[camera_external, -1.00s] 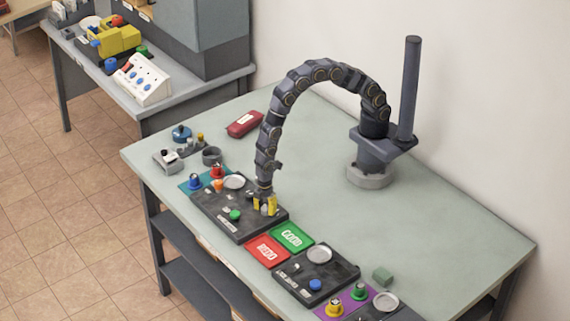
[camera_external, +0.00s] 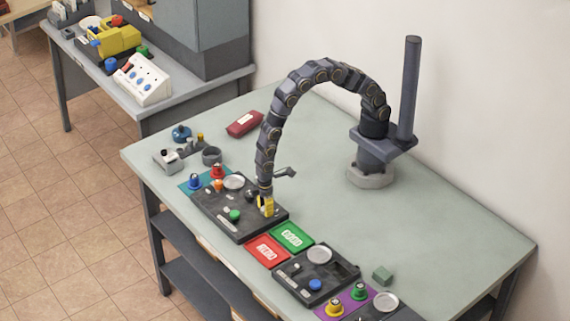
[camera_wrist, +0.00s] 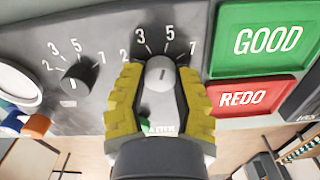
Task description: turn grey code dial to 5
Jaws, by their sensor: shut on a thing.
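The grey code dial (camera_wrist: 160,72) is a light grey knob on a dark panel (camera_wrist: 225,142), with white numbers arced around its far side, including 2, 3 and 5. A short pale mark shows on its face; which number it points to is hard to tell. My gripper (camera_wrist: 160,88) has yellow ribbed fingers on both sides of the knob and is shut on it. In the external view my gripper (camera_external: 266,206) stands over the right part of the panel (camera_external: 213,206), and its fingers mostly hide the knob.
A similar black dial (camera_wrist: 76,84) is left of the grey one. The green GOOD plate (camera_wrist: 263,40) and red REDO plate (camera_wrist: 245,97) lie to the right. A green button (camera_external: 235,215) is on the same panel. The table behind is mostly clear.

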